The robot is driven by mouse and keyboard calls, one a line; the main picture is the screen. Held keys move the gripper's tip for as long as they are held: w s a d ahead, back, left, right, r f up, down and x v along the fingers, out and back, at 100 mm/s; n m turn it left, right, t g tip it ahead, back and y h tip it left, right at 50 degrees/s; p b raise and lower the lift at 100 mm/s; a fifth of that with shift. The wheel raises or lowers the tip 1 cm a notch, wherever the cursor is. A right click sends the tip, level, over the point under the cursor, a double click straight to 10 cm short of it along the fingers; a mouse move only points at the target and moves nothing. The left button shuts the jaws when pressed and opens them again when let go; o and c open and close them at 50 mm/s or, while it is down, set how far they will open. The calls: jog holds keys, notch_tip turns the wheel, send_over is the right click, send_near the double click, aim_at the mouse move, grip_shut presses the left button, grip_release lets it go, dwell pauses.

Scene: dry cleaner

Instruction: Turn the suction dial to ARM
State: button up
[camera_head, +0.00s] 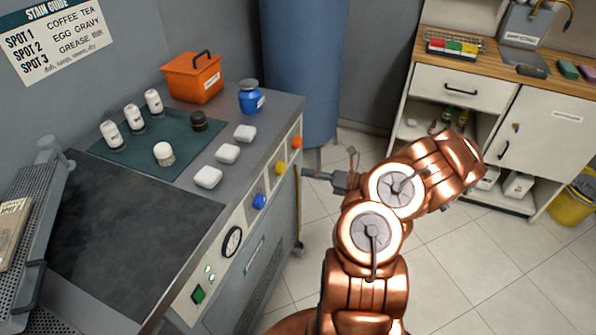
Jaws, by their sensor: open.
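The sloping front panel of the grey spotting table (236,222) carries a blue dial (259,201), a yellow dial (281,168) and an orange dial (296,142). Any markings beside them are too small to read, so I cannot tell which is the suction dial or where it points. My copper arm reaches in from the bottom. My gripper (308,173) is open and points left toward the panel, just right of the yellow dial and below the orange one. It looks apart from both, and its fingertips show only small.
White bottles, pale blocks, a blue jar (250,97) and an orange box (193,77) stand on the table. A blue cylinder (303,60) stands behind.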

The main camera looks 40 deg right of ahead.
jog(key=shift+v, duration=1.8)
